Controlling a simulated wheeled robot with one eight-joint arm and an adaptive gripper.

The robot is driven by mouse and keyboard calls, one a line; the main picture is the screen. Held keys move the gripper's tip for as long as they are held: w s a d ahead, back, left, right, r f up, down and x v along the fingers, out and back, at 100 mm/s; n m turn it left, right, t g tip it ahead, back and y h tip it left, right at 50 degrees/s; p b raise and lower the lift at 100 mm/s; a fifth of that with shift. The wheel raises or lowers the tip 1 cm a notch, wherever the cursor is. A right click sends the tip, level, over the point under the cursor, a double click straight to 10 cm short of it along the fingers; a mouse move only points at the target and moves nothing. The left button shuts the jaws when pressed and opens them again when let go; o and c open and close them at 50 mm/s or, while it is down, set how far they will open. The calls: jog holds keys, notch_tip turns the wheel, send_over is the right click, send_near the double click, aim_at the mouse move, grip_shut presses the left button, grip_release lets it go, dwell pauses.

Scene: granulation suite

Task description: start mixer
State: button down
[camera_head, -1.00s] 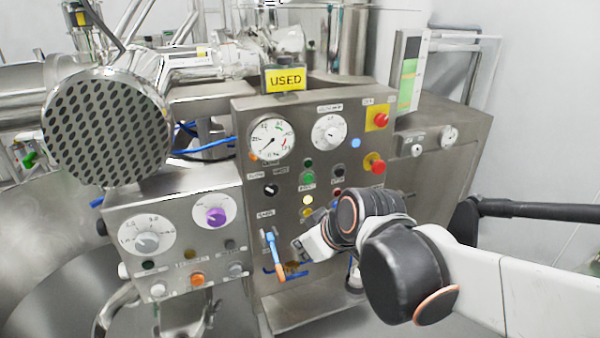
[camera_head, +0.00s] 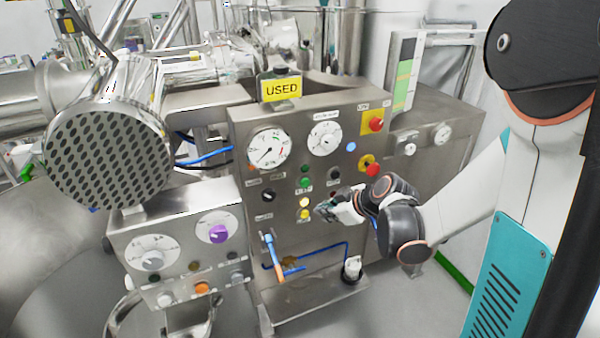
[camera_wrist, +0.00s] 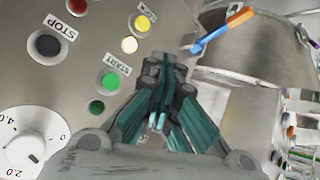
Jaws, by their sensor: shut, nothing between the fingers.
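The mixer's steel control panel (camera_head: 335,235) stands in the middle of the head view. The green button (camera_wrist: 110,82) labelled START shows in the wrist view, and also in the head view (camera_head: 305,182). A black button (camera_wrist: 47,45) labelled STOP is beside it, also at the dial's side in the head view (camera_head: 333,173). My gripper (camera_head: 322,209) is shut and empty in front of the panel, just right of the yellow buttons and below the green one. In the wrist view my gripper (camera_wrist: 163,68) points at the panel beside START; whether it touches is unclear.
A blue-orange lever (camera_head: 273,250) is below the buttons. Two red knobs on yellow plates (camera_head: 375,124) are at upper right. A lower control box (camera_head: 180,255) with dials juts out at left. A yellow USED sign (camera_head: 281,90) stands on top.

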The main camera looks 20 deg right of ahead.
aim_at(305, 182)
jog(key=shift+w+d+f, duration=0.1)
jog(key=shift+d+f, duration=0.05)
jog(key=shift+d, duration=0.3)
jog(key=w, duration=0.8)
jog(key=shift+w+a, duration=0.3)
jog(key=shift+w, duration=0.1)
dwell(1.3)
jog(key=shift+w, duration=0.4)
